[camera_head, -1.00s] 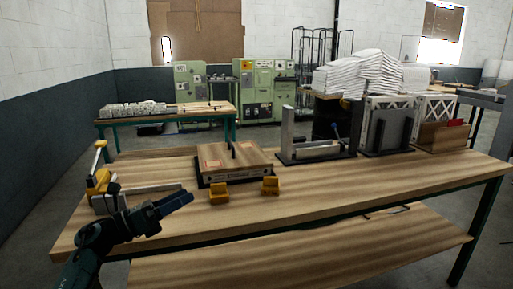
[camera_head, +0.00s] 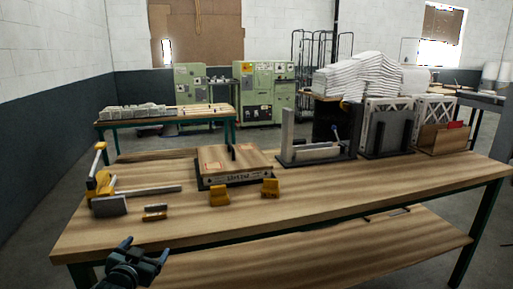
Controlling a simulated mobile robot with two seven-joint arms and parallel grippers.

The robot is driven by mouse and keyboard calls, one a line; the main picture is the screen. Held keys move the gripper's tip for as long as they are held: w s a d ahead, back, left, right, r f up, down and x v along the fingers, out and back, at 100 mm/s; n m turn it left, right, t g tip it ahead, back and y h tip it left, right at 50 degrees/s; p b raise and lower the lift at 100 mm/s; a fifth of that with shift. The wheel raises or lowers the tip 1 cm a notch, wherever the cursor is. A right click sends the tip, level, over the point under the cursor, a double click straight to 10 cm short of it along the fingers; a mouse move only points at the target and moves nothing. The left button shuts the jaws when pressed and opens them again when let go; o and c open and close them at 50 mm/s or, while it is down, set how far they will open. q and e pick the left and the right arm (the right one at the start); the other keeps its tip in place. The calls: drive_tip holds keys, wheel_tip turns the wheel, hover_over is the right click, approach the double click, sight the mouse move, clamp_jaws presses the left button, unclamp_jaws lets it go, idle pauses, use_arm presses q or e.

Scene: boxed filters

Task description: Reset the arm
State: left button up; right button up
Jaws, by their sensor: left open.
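My left gripper (camera_head: 144,251) is at the lower left of the head view, in front of the workbench's front edge. Its two dark fingers are spread apart with nothing between them. The wooden workbench (camera_head: 330,210) spans the view. A flat cardboard box (camera_head: 232,164) lies in a dark holder near the middle of the bench, with two yellow blocks (camera_head: 219,195) at its front. My right gripper is not in view.
A yellow-handled tool (camera_head: 104,186) with a long bar lies at the bench's left end, next to small brown pieces (camera_head: 154,212). A metal fixture (camera_head: 316,150), upright filter racks (camera_head: 387,128) and a stack of white filters (camera_head: 360,75) stand right of the box. The front of the bench is clear.

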use_arm(q)
drive_tip(key=s+d+f+g+h, duration=0.1)
drive_tip(key=s+d+f, duration=0.3)
drive_tip(key=s+f, duration=0.25)
drive_tip(key=s+d+f+g+h, duration=0.1)
drive_tip(key=s+d+f, duration=0.35)
drive_tip(key=s, duration=0.25)
drive_tip(key=s+d+f+g, duration=0.1)
drive_tip(key=s+d+f, duration=0.1)
drive_tip(key=s, duration=0.7)
drive_tip(key=s+d+f+g+h, duration=0.1)
drive_tip(key=s+d, duration=0.3)
drive_tip(key=s, duration=0.6)
drive_tip(key=shift+d+f+g+h, duration=0.3)
drive_tip(key=shift+d+f+g, duration=0.05)
drive_tip(key=shift+f+g, duration=0.2)
